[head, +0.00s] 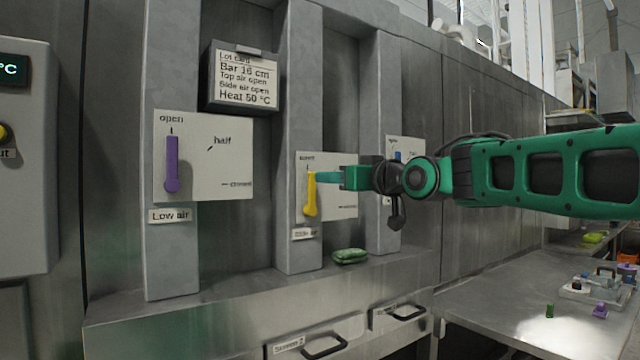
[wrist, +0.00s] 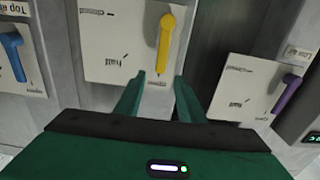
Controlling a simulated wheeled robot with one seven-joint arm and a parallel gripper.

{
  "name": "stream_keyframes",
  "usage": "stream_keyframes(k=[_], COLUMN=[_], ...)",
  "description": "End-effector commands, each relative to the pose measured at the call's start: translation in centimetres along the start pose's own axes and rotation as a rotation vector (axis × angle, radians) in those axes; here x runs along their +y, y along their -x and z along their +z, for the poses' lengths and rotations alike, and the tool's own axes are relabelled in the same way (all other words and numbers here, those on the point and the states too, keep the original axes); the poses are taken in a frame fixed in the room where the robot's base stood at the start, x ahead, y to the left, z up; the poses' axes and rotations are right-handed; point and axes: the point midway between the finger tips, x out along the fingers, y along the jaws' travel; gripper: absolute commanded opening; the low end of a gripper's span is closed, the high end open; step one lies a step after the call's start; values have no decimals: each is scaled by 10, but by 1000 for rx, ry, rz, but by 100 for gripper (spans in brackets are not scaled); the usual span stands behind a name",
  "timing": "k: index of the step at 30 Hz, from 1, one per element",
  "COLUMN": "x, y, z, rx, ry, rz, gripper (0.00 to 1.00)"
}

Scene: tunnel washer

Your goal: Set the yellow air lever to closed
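The yellow air lever (head: 311,195) is on the middle white panel in the head view. It stands upright, with its narrow end toward the "open" mark at the top. In the wrist view the panel appears upside down, and the yellow lever (wrist: 165,45) has its narrow end toward my gripper. My gripper (head: 320,176) is at the lever's upper end in the head view. In the wrist view my gripper (wrist: 160,80) is open, with its fingertips on either side of the lever's narrow end. I cannot tell whether either finger touches it.
A purple lever (head: 172,165) on the left panel points to "open". A blue lever (wrist: 13,55) is on the other neighbouring panel. A lot card (head: 246,80) hangs above. A folded green cloth (head: 350,256) lies on the ledge (head: 230,296) below.

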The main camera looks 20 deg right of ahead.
Motion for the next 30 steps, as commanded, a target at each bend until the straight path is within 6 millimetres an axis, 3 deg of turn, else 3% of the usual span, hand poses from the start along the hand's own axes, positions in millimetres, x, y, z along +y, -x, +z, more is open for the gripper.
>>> stream_keyframes(k=[6,12,25,26,30], x=[0,-1,0,0,0], y=[-41,-65,-75,-75,-75], z=[2,1,1,1,1], rx=[-4,-3,-2,-3,-3], ry=[-1,0,0,0,0], rz=[-2,-1,0,0,0], gripper=[36,36,36,34,0])
